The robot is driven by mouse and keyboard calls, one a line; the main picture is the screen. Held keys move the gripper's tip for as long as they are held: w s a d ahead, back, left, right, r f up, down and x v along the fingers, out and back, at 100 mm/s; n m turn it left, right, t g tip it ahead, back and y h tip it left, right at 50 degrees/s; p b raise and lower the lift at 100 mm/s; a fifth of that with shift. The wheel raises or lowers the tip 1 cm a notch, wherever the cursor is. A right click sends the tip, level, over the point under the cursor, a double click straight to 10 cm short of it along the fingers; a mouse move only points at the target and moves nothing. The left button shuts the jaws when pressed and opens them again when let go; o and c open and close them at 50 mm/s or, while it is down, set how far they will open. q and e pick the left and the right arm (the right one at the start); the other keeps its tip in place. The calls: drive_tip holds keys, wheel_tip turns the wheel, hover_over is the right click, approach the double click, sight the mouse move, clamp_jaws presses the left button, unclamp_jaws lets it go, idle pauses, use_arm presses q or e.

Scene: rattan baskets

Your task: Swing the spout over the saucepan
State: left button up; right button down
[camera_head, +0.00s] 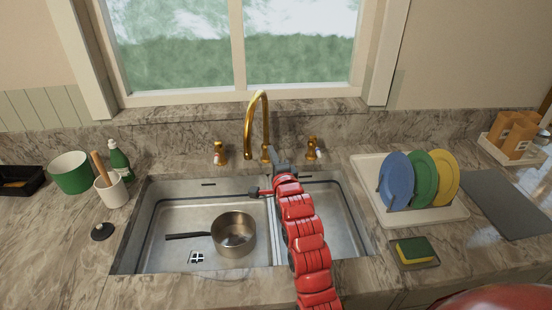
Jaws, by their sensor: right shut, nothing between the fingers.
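The gold gooseneck spout (265,120) rises behind the sink and arcs forward and left, its tip hanging near the back edge of the left basin. The steel saucepan (234,248) sits in the left basin, in front of and slightly left of the spout tip, its dark handle pointing left. My right gripper (271,152) is shut and empty, close beside the right side of the spout's lower stem; I cannot tell whether it touches. My left gripper is not in view.
Two gold handles (220,153) flank the spout. A divider (277,245) splits the sink. A rack holds plates (396,180) at right, near a sponge (414,250). A green pot (71,173), soap bottle (120,163) and utensil crock (111,190) stand left.

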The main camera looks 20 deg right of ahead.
sight(248, 151)
drive_tip(key=a, duration=0.1)
drive_tip(key=w+a+p, duration=0.2)
drive_tip(key=shift+a+f, duration=0.1)
drive_tip(key=shift+a, duration=0.25)
drive_tip(key=a+b, duration=0.1)
drive_tip(key=b, duration=0.2)
drive_tip(key=shift+w+a+f+b, duration=0.25)
drive_tip(key=shift+w+a+b, duration=0.1)
drive_tip(key=shift+w+b, duration=0.05)
drive_tip(key=shift+w+a+r+b, duration=0.2)
drive_tip(key=shift+w+a+b, duration=0.05)
drive_tip(key=shift+a+b, duration=0.15)
drive_tip(key=shift+r, duration=0.1)
drive_tip(key=shift+s, duration=0.1)
